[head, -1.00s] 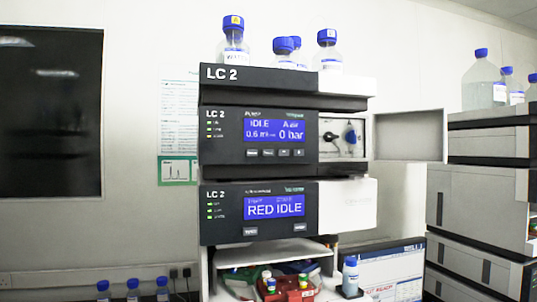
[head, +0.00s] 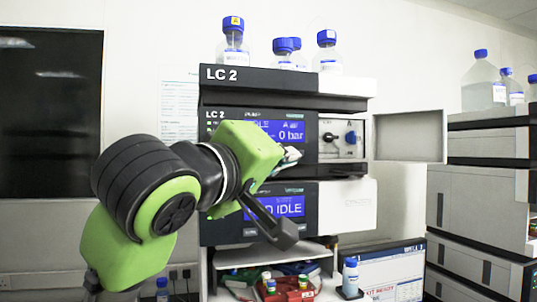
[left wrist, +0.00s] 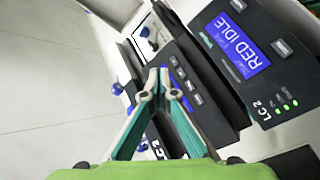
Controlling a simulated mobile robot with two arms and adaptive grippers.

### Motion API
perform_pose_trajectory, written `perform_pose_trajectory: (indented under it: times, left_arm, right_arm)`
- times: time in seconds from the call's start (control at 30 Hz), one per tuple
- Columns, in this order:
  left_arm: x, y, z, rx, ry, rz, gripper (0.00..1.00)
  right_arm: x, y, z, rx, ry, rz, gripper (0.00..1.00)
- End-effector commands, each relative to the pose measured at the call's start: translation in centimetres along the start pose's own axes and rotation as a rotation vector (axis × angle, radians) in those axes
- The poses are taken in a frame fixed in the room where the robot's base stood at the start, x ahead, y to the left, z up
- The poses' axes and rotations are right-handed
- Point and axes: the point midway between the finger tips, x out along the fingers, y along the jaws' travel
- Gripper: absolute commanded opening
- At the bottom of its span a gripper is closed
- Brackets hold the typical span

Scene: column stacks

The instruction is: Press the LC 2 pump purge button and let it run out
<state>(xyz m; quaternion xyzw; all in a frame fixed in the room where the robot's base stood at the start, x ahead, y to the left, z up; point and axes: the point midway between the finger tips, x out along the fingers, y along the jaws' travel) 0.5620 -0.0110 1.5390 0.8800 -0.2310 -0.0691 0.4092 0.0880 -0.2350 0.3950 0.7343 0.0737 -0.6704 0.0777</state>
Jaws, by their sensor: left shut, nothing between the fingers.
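The LC 2 pump module (head: 225,152) is the upper unit with a blue screen (head: 290,134); "IDLE" and "0 bar" show past my arm. My left gripper (head: 290,156) is in front of its button row, shut and empty. In the left wrist view the shut fingertips (left wrist: 158,72) point at the pump panel, beside a row of small grey buttons (left wrist: 186,86). Their labels are too small to read, so I cannot tell which is purge. I cannot tell whether the fingertips touch the panel. My right gripper is not in view.
Below is a second LC 2 module with a "RED IDLE" screen (left wrist: 236,44). Right of the pump screen is a recess with a blue knob (head: 351,138) and an open door (head: 408,135). Blue-capped bottles (head: 326,52) stand on top. A monitor (head: 395,270) is at lower right.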

Motion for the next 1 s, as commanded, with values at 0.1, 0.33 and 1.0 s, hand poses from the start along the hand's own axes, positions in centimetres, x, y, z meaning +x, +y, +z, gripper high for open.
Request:
perform_pose_trajectory:
  times: [0.1,0.33,1.0]
  left_arm:
    - [-0.1,0.4,-0.1,-0.001,0.002,0.004,0.0]
    - [-0.1,0.4,-0.1,-0.001,0.002,0.004,0.0]
    - [4.7,-3.0,-3.7,-0.003,0.001,0.001,0.0]
  right_arm:
    - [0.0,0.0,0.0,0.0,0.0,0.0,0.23]
    - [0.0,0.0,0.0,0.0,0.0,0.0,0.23]
    - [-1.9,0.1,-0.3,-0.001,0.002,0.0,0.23]
